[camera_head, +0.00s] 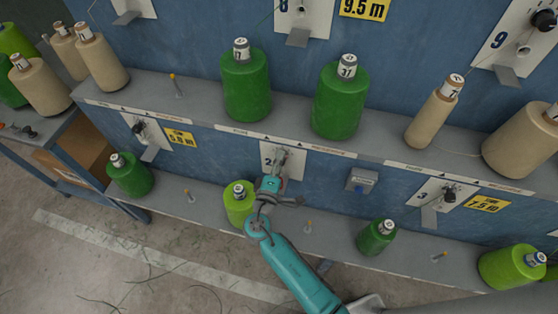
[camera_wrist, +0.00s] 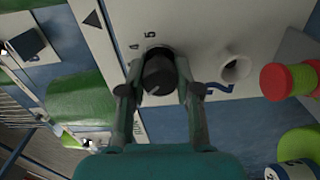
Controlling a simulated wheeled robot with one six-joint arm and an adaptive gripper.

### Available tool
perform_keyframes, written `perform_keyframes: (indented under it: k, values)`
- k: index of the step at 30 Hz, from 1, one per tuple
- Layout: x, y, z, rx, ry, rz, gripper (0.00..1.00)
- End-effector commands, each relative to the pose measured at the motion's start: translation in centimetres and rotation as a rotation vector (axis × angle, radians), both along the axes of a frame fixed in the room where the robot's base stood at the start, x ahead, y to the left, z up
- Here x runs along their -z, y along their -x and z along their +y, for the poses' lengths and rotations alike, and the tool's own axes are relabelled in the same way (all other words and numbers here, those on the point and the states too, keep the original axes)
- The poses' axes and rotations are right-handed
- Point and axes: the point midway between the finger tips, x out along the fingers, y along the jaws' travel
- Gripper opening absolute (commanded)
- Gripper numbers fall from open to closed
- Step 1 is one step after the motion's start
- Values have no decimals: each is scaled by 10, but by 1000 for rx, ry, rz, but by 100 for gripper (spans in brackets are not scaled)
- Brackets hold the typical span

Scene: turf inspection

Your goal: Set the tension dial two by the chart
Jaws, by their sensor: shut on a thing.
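The tension dial two is a black knob (camera_wrist: 158,74) on a white plate marked 2 (camera_head: 268,152), on the blue panel between the two shelves. My gripper (camera_head: 273,183) is at this plate and mostly hides the knob in the head view. In the wrist view my gripper (camera_wrist: 160,86) has one finger on each side of the knob and is shut on it. The printed numbers 4 and 5 show beside the knob. A faint light mark shows on the knob's face, but its exact setting is unclear. No chart can be made out in either view.
A lime spool (camera_head: 238,204) stands close left of my gripper on the lower shelf. Green spools (camera_head: 245,88) stand on the upper shelf. Plate 3 (camera_head: 440,196) is further right.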

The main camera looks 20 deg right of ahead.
Motion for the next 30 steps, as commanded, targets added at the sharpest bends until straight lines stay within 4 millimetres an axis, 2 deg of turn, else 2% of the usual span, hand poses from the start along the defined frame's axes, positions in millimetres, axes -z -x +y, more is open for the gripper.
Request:
perform_keyframes:
  k: [1, 2, 4, 5, 17, 20, 30]
  values:
    - [0, 0, 1, -3, -1, 0, 0]
    - [0, 0, 1, -3, -1, 0, 37]
    - [0, 0, 1, -3, -1, 0, 55]
    - [0, 0, 1, -2, -1, 0, 58]
    - [0, 5, 4, -2, 0, 1, 58]
    - [1, 15, 12, -4, 0, 1, 58]
    - [1, 67, 51, -7, 0, 0, 58]
